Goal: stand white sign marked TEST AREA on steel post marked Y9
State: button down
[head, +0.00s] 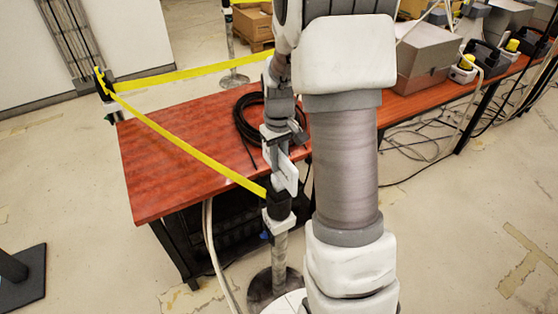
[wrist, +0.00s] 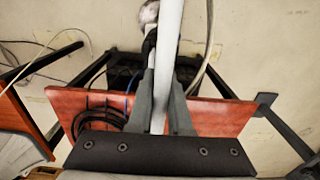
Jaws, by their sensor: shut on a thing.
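The white sign (head: 287,173) is in my gripper (head: 275,148), just above the post's black head in the head view. No lettering on it is readable. In the wrist view the sign (wrist: 168,55) is seen edge-on as a white strip between the two grey fingers of my gripper (wrist: 160,85). The steel post (head: 280,245) has a black head (head: 278,208) and a round base, and stands at the table's front edge. I cannot read a Y9 mark. I cannot tell whether the sign's lower edge touches the head. My forearm hides the area right of the post.
Yellow tape (head: 185,145) runs from the post's head to another post (head: 105,95) at the left. The red table (head: 170,150) carries a coiled black cable (head: 246,122). A pale hose hangs beside the post.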

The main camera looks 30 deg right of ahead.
jog(key=shift+f+b, duration=0.4)
jog(key=shift+f, duration=0.15)
jog(key=c, duration=1.1)
grip_release()
jog(key=shift+r, duration=0.1)
jog(key=shift+r+p, duration=3.9)
jog(key=shift+r, duration=1.5)
